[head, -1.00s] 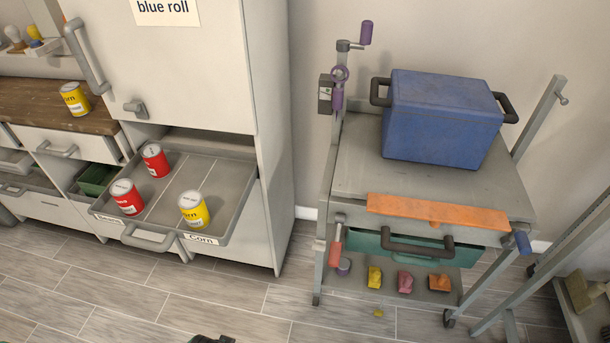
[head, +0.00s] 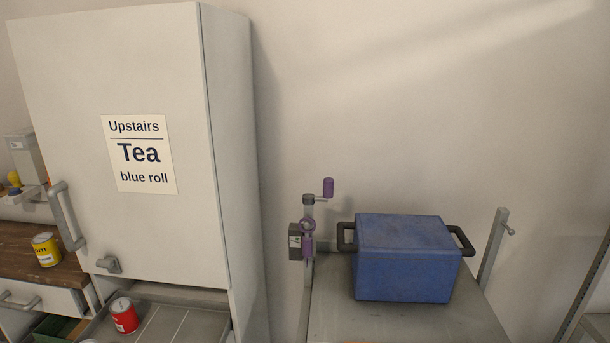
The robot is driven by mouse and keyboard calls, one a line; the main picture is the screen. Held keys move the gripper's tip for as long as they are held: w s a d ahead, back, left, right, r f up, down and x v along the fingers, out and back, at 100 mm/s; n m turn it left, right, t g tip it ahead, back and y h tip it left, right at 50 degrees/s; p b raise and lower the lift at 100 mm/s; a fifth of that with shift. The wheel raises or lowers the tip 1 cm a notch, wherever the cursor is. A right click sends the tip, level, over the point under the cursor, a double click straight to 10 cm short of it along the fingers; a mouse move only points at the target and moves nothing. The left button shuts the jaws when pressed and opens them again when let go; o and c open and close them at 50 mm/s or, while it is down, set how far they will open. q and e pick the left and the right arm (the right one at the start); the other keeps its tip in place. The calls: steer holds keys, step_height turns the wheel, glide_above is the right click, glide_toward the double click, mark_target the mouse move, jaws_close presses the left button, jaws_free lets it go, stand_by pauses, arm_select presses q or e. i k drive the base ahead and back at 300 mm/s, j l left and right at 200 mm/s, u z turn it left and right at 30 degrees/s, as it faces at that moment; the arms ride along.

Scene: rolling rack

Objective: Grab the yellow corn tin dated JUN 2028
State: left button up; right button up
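A yellow tin (head: 46,250) stands upright on the wooden worktop at the far left; its label is only partly visible and no date can be read. A red tin (head: 124,315) stands in the pulled-out drawer tray (head: 172,326) at the bottom of the head view. The rest of that tray is cut off by the lower edge, with only a sliver of another tin's top at the bottom. Neither of my grippers shows in this view.
A tall white cabinet (head: 120,70) with a sign (head: 139,154) reading "Upstairs Tea blue roll" rises above the tray. A blue cooler box (head: 405,262) sits on the grey rolling rack (head: 330,300) at right. Bare wall fills the upper right.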

mark_target(44, 245)
steer(key=u, duration=1.5)
steer(key=i+j+z, duration=0.15)
steer(key=z, duration=0.3)
steer(key=i+j+z, duration=0.2)
steer(key=z, duration=0.25)
steer(key=i+j+z, duration=0.15)
steer(key=j+z, duration=0.25)
steer(key=l, duration=0.1)
